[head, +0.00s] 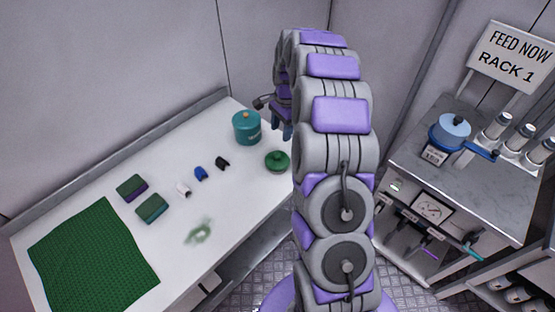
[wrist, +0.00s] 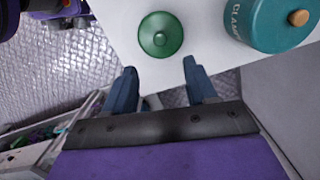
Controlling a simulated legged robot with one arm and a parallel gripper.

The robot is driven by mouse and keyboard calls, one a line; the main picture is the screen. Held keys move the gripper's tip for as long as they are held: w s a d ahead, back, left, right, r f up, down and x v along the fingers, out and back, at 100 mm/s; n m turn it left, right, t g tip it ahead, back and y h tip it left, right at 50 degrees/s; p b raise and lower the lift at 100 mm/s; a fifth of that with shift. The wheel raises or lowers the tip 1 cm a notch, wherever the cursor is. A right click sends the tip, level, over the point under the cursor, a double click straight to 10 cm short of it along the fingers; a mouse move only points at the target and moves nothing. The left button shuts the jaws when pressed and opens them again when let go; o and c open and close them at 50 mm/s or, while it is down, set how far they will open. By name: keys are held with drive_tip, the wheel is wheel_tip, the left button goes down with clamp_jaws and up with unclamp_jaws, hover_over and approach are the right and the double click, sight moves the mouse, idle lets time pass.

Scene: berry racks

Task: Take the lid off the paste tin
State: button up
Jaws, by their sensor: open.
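A teal tin (head: 246,131) with a tan knob on top stands upright at the back right of the white table. In the wrist view the teal tin (wrist: 262,27) shows lettering that starts "CLAM". A smaller round green pot (head: 277,162) with a knobbed top sits near the table's right edge; in the wrist view the green pot (wrist: 160,36) is just beyond my fingertips. Neither label reads as paste, so I cannot tell which is the paste tin. My gripper (wrist: 159,66) is open and empty, apart from both. In the head view my gripper (head: 281,130) is partly hidden by my arm.
A green mat (head: 92,262) covers the table's front left. A blue pan (head: 452,131) stands on the right counter. A wall backs the table.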

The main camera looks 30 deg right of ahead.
drive_tip(key=b, duration=0.1)
hover_over(277, 154)
drive_tip(key=f, duration=0.6)
drive_tip(key=shift+s+d+f, duration=0.1)
drive_tip(key=shift+d, duration=0.1)
wheel_tip(277, 154, down, 5)
drive_tip(key=shift+a+f+b, duration=0.1)
drive_tip(key=shift+b, duration=1.05)
clamp_jaws()
